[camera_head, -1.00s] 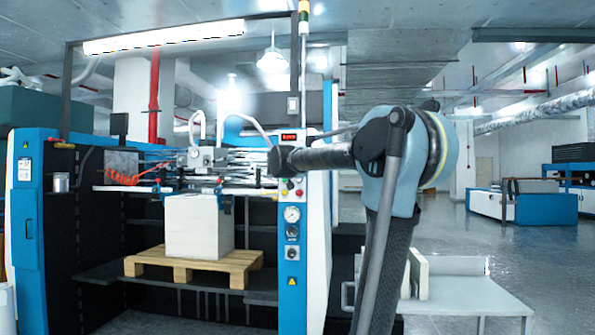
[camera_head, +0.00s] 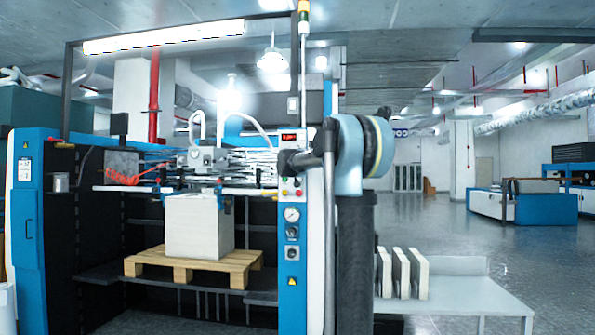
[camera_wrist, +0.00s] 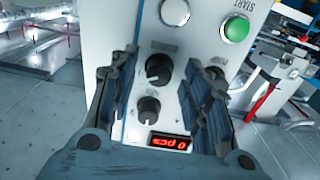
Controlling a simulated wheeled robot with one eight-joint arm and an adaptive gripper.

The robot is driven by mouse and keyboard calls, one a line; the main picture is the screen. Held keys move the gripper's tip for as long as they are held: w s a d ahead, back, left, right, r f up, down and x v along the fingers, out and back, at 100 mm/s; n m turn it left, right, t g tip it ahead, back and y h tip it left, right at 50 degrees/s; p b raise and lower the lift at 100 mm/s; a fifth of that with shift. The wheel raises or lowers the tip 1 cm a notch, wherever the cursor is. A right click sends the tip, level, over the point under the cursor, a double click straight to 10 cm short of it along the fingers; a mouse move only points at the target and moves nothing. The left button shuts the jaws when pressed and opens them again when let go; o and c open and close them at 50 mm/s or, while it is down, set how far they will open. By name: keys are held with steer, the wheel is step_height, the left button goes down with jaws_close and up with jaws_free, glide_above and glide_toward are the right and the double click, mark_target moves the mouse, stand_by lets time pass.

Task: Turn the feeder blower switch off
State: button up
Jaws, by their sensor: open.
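My gripper (camera_wrist: 161,60) is open in the wrist view, with its two dark fingers pointing at a light control panel (camera_wrist: 205,25). A large black rotary knob (camera_wrist: 160,68) lies between the fingertips in the picture. A smaller black knob (camera_wrist: 149,108) sits below it, also between the fingers. I cannot tell whether the fingers touch either knob. The knob labels are too small to read, so I cannot tell which is the feeder blower switch. In the head view, my arm covers part of the machine's blue and white column (camera_head: 291,270), and the knobs and fingers cannot be made out.
Lower on the column are a gauge (camera_head: 292,214) and another control (camera_head: 292,253). A paper stack (camera_head: 195,225) on a pallet (camera_head: 150,263) stands left. A table (camera_head: 455,297) is right.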

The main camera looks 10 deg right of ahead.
steer(key=shift+w+d, duration=0.1)
steer(key=shift+w, duration=0.25)
jaws_close()
steer(key=shift+n, duration=0.4)
steer(key=n, duration=1.1)
stand_by(0.5)
